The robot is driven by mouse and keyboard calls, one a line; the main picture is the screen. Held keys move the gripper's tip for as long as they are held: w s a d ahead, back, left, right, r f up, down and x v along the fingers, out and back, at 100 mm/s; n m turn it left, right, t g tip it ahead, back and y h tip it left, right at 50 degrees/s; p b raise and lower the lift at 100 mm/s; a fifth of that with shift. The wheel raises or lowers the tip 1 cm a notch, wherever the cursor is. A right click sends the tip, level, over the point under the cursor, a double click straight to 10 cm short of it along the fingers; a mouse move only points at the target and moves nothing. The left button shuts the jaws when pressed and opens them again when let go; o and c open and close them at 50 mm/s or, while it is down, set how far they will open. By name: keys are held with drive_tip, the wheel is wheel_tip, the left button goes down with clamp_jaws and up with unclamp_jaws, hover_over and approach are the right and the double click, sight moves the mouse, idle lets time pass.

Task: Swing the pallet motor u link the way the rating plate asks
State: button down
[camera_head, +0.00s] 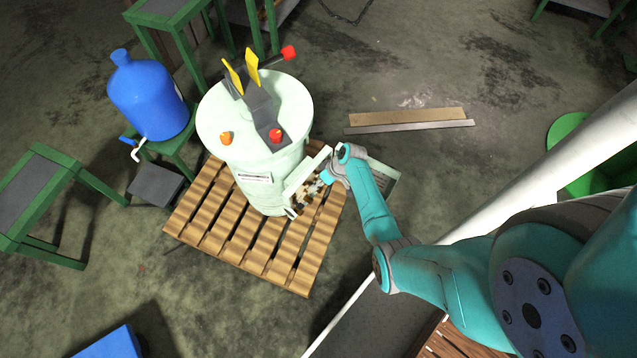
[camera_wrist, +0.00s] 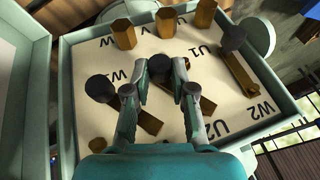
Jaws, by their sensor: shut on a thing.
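The motor's open terminal box (camera_wrist: 70,140) fills much of the wrist view, with pale floor, W1, U1, W2 and U2 lettering and brass posts (camera_wrist: 123,34). A right brass link (camera_wrist: 240,76) with a black knob (camera_wrist: 232,37) lies beside U1 and W2. A left link (camera_wrist: 145,121) has a black knob (camera_wrist: 100,88). My gripper (camera_wrist: 160,70) is shut on a dark knob (camera_wrist: 159,64) in the middle; its brass bar (camera_wrist: 207,104) shows partly behind the right finger. My fingers hide its pivot. In the head view my gripper (camera_head: 327,176) reaches into the box.
The pale green vessel (camera_head: 250,150) with a white label (camera_head: 254,177), unreadable here, stands on a wooden pallet (camera_head: 240,247). A blue water bottle (camera_head: 148,95) on a green stand is to its left. The box lid (camera_wrist: 22,90) stands open along the left. Floor in front is mostly clear.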

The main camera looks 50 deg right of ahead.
drive_tip(key=shift+s+a+f+m+y, duration=0.1)
drive_tip(key=shift+a+f+m+y, duration=0.2)
drive_tip(key=shift+y, duration=0.65)
drive_tip(key=shift+s+a+f+m+y, duration=0.1)
drive_tip(key=shift+a+f+y, duration=0.25)
drive_tip(key=shift+y, duration=0.6)
drive_tip(key=c, duration=1)
unclamp_jaws()
drive_tip(key=shift+w, duration=0.1)
drive_tip(key=shift+o, duration=0.2)
drive_tip(key=v, duration=1.2)
drive_tip(key=shift+w, duration=0.1)
